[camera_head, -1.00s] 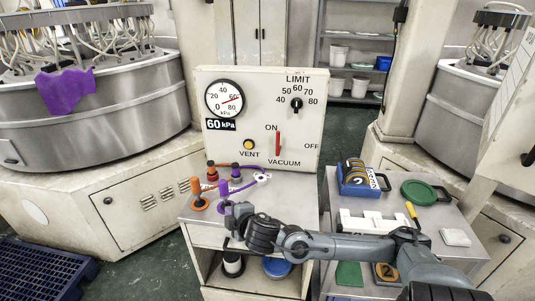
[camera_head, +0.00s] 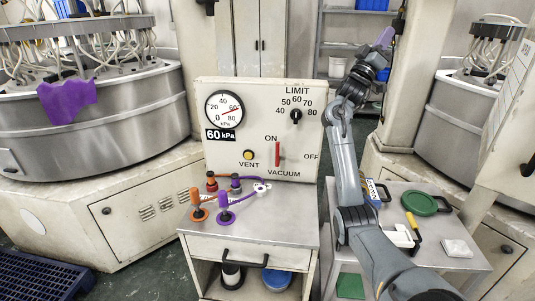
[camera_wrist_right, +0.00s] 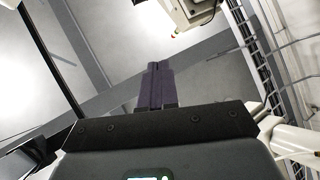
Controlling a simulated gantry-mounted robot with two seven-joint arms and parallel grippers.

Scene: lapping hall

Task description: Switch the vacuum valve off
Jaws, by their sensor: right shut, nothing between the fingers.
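The vacuum valve is a red lever (camera_head: 278,153) on the front of the pale control panel (camera_head: 225,167). The lever stands upright below the ON mark, with OFF printed to its right. My right gripper (camera_head: 385,38) is raised high to the right of the panel, well apart from the lever. Its fingers point up and are shut and empty. In the right wrist view the shut dark purple fingers (camera_wrist_right: 157,84) face the ceiling, and the panel is out of that view. My left gripper is out of view.
The round gauge (camera_head: 225,109), limit knob (camera_head: 296,116) and yellow vent button (camera_head: 248,155) share the panel. Orange (camera_head: 196,204) and purple (camera_head: 224,206) suction cups with hoses sit on the cabinet top (camera_head: 285,210). A green disc (camera_head: 419,204) lies on the right table.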

